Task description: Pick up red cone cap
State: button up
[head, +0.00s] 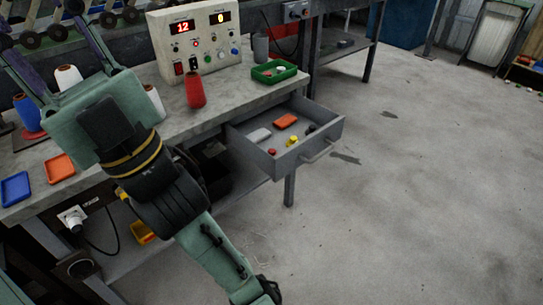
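A red cone-shaped piece (195,91) stands upright on the grey bench, in front of the control box. A small red piece (267,73) lies beside a white one in the green tray (288,76) at the bench's right end. I cannot tell for sure which of the two is the red cone cap. My gripper (40,30) is at the upper left, its two dark fingers spread wide apart, with nothing seen held between them. It is apart from both red things, to their left. My gripper's body and wrist hide part of the bench.
A control box (208,48) with lit displays stands at the back. An open drawer (317,146) juts out on the right, holding several small items. White cones, a red-and-blue cone (27,114), an orange tray (60,168) and a blue tray (15,188) are left.

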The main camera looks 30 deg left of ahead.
aim_at(272, 152)
jog(key=i+z, duration=0.1)
jog(key=z, duration=0.45)
jog(key=i, duration=2.95)
jog(key=i+u, duration=0.15)
jog(key=i, duration=0.25)
jog(key=i+l+u, duration=0.15)
jog(key=i, duration=0.25)
jog(key=i+l+u, duration=0.15)
jog(key=i, duration=0.2)
jog(key=u, duration=3.7)
jog(key=i, duration=0.5)
